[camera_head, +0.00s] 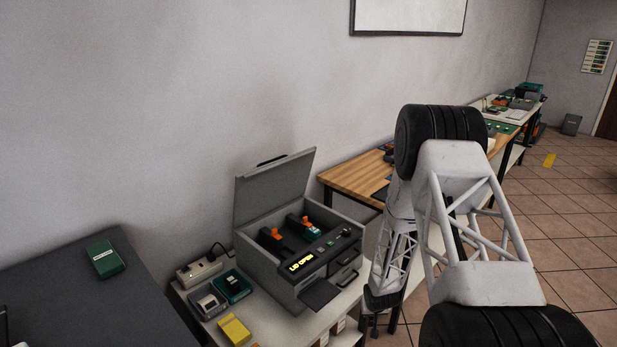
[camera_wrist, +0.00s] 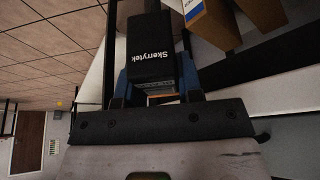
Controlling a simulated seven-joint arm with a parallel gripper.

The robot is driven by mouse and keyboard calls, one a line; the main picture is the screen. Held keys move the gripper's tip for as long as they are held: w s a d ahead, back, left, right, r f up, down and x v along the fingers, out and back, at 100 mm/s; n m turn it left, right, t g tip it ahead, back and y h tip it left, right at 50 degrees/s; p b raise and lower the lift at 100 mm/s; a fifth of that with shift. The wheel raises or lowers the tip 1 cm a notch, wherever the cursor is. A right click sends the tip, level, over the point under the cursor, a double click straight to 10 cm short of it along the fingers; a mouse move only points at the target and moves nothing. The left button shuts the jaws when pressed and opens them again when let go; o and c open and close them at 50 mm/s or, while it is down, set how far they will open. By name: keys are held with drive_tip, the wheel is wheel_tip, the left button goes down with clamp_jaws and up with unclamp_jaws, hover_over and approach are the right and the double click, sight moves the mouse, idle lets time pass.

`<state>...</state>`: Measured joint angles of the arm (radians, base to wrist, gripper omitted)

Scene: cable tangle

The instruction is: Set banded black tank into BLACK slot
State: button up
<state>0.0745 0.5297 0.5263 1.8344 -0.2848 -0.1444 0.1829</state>
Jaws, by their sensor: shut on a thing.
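A black tank (camera_wrist: 150,45) with white "Skerrytek" lettering is in the wrist view. My gripper (camera_wrist: 155,82) is shut on it, with one blue finger at each side. A narrow pale and bluish strip shows at the tank's end near the palm. In the head view my gripper (camera_head: 378,302) hangs right of the grey printer, by the table's edge; the tank cannot be made out clearly there. The printer (camera_head: 272,228) has its lid up and its display (camera_head: 301,264) reads "LID OPEN". Inside are dark bays with orange latches (camera_head: 273,234); slot labels are not readable.
Left of the printer are a power strip (camera_head: 199,268), a green-and-black box (camera_head: 232,285), a grey box (camera_head: 209,303) and a yellow block (camera_head: 234,330). A green box (camera_head: 105,259) lies on a dark surface. A wooden bench (camera_head: 357,178) stands behind.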

drive_tip(key=shift+w+d+f, duration=0.15)
drive_tip(key=shift+w+d, duration=0.25)
drive_tip(key=shift+d, duration=0.15)
drive_tip(key=shift+w+d+f, duration=0.1)
drive_tip(key=shift+w+d, duration=0.25)
drive_tip(key=shift+d, duration=0.2)
drive_tip(key=shift+w, duration=0.1)
drive_tip(key=w+d+r+m+h, duration=0.1)
drive_tip(key=w+d+r+m, duration=0.2)
drive_tip(key=w+d+r, duration=0.65)
drive_tip(key=w+a+r, duration=0.3)
drive_tip(key=w+r, duration=0.3)
drive_tip(key=w+a+r, duration=0.4)
drive_tip(key=w+r, duration=0.3)
drive_tip(key=w+a+r+n, duration=0.2)
drive_tip(key=w+a+r, duration=0.3)
drive_tip(key=a+r, duration=0.3)
drive_tip(key=shift+w+a+n+y, duration=0.3)
drive_tip(key=shift+w+a+y, duration=0.1)
drive_tip(key=shift+a, duration=0.4)
